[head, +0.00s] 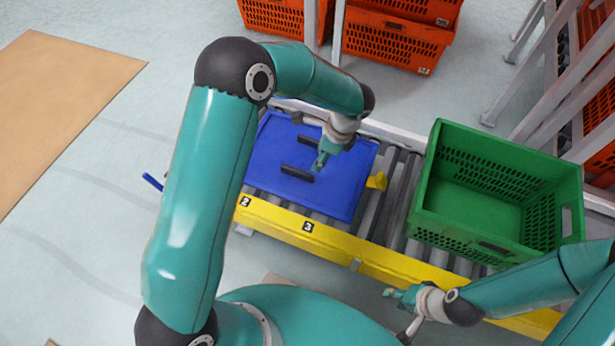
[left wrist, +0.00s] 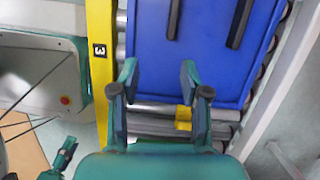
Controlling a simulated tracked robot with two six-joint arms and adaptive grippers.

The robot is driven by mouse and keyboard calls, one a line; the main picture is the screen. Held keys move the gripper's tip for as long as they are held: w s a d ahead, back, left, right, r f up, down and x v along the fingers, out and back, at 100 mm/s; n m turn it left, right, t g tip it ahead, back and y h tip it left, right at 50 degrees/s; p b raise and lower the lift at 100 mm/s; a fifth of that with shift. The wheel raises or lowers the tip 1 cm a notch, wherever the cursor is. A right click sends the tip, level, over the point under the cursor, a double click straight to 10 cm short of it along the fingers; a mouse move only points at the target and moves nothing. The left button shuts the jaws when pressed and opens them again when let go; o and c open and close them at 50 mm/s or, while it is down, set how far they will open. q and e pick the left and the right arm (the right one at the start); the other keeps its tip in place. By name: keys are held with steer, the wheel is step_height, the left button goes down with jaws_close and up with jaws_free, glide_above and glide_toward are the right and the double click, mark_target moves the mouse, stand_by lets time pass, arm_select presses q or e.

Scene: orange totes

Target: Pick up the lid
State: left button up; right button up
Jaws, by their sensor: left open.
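The blue lid (head: 335,190) lies on the roller conveyor, with two dark bar handles (head: 297,172) on top. My left gripper (head: 321,161) appears above the right part of the lid in the head view. In the left wrist view my left gripper (left wrist: 160,78) is open, with nothing between the fingers. My left arm hides part of the lid's left side. My right gripper (head: 391,293) is at the conveyor's front side, away from the lid; its fingers are too small to judge.
An empty green crate (head: 480,195) stands on the conveyor right of the lid. A yellow rail (head: 350,243) runs along the conveyor's front, and a small yellow block (head: 377,181) sits beside the lid. Orange totes (head: 395,40) stand behind.

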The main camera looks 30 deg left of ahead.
arm_select(q)
steer(key=w+a+y+b, duration=0.1)
steer(key=w, duration=0.1)
steer(key=m+b, duration=0.1)
steer(key=b, duration=0.3)
glide_toward(297, 170)
steer(key=x, duration=0.5)
steer(key=shift+w+f, duration=0.15)
steer(key=shift+f, duration=0.1)
steer(key=b+x, duration=0.2)
steer(key=x, duration=0.2)
steer(key=shift+a+f, duration=0.1)
steer(key=shift+a, duration=0.05)
steer(key=shift+a+f, duration=0.2)
steer(key=shift+f, duration=0.15)
arm_select(e)
step_height(297, 170, down, 8)
steer(key=shift+f, duration=0.25)
arm_select(q)
steer(key=shift+s+f, duration=0.1)
steer(key=shift+s, duration=0.15)
jaws_close()
